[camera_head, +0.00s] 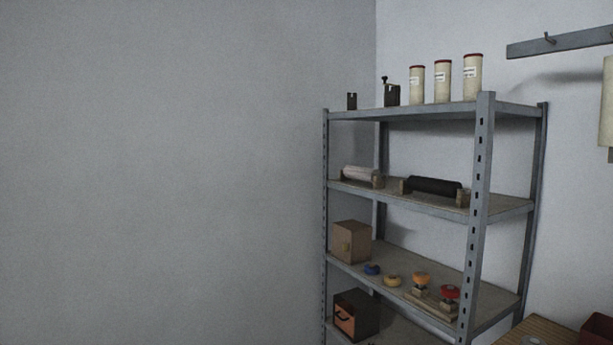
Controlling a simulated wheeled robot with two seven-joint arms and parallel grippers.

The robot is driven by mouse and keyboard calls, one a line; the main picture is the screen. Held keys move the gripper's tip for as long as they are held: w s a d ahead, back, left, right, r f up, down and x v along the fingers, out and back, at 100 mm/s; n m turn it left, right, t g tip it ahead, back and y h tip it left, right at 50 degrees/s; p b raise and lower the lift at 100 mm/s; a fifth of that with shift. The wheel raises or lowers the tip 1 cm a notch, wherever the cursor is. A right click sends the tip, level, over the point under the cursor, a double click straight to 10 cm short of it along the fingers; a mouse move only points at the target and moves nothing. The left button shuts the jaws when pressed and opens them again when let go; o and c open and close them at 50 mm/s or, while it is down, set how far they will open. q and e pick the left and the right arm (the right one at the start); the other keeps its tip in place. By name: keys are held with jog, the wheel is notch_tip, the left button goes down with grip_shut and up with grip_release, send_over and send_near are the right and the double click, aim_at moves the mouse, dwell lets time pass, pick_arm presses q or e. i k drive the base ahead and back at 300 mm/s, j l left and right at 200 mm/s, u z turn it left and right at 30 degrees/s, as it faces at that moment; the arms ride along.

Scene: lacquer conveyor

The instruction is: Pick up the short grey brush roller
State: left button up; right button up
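A short pale grey-white roller (358,174) lies on the second shelf from the top of a grey metal rack, at its left end, resting at wooden end blocks. A longer black roller (433,185) lies to its right between wooden blocks. Whether the pale roller is the grey brush roller I cannot tell for sure; its surface is too small to make out. Neither of my grippers is in view.
The metal rack (485,180) stands by the wall corner, its posts framing the shelves. Cream canisters (443,82) stand on top. A wooden box (351,242) and coloured round items sit lower. A wooden surface (545,328) shows at lower right.

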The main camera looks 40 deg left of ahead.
aim_at(358, 171)
jog(key=u, duration=1.1)
jog(key=z, duration=2.25)
jog(key=u, duration=2.25)
jog(key=i+l, duration=0.1)
jog(key=i, duration=0.45)
jog(key=i+u, duration=0.15)
jog(key=i, duration=0.35)
jog(key=i+l, duration=0.2)
jog(key=i, duration=0.35)
